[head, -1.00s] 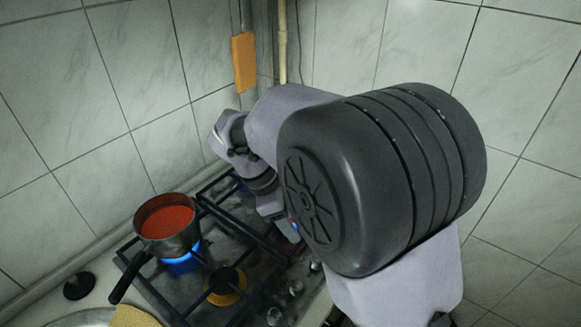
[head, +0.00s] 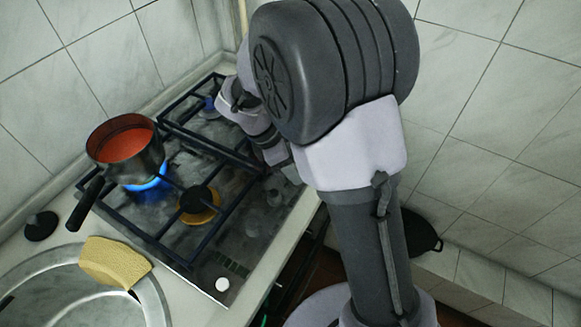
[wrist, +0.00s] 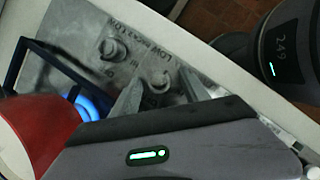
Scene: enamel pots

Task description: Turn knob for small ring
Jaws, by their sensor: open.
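In the wrist view my gripper (wrist: 160,76) is open, its two fingers pointing at the control strip of the stove. A metal knob (wrist: 160,87) appears between the fingers, with a gap on both sides. I cannot tell how far above it the fingertips are. A second knob (wrist: 110,48) stands to the left, outside the fingers. In the head view my arm hides the fingertips and that part of the strip. A bare small ring (head: 198,204) with a dark cap and yellowish base shows in front of the pot.
Black grates (head: 176,142) cover the stove. A pale knob (head: 222,285) sits at the near corner. A sink with a yellow cloth (head: 114,262) is at the lower left.

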